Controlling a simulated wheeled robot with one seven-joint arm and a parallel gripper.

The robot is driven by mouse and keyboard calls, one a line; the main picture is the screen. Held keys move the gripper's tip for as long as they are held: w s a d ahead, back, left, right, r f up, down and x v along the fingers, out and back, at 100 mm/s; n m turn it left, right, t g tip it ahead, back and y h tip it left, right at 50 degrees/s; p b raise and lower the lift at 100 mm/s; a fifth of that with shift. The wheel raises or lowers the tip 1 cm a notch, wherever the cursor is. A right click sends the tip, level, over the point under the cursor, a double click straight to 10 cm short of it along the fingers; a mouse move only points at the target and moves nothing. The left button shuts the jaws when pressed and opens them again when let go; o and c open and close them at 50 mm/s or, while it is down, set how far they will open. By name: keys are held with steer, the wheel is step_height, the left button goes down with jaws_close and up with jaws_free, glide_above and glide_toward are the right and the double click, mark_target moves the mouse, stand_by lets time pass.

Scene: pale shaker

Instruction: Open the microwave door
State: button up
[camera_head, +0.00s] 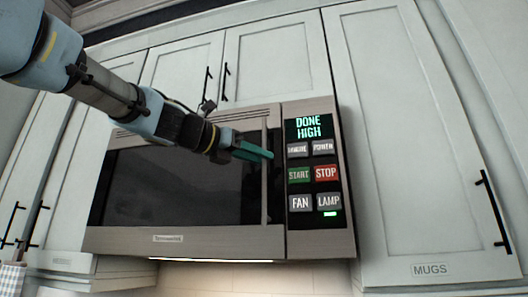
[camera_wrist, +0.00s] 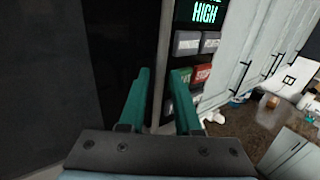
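The microwave (camera_head: 180,241) is mounted under the upper cabinets, and its dark-windowed door (camera_head: 170,190) looks shut. A slim vertical handle (camera_head: 265,200) runs along the door's right edge, beside the button panel. My gripper (camera_head: 268,154) reaches in from the upper left, its green fingers at the handle's upper half. In the wrist view my gripper (camera_wrist: 160,82) has its fingers apart, with a pale vertical strip, apparently the handle (camera_wrist: 166,45), showing between them. I cannot tell whether either finger touches it.
The control panel (camera_head: 318,185) reads DONE HIGH and has START, STOP, FAN and LAMP buttons close right of my fingers. A cabinet door labelled MUGS (camera_head: 400,130) stands to the right. In the wrist view a brown counter (camera_wrist: 240,120) with small items lies lower right.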

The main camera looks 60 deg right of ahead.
steer(key=shift+x, duration=1.05)
jaws_close()
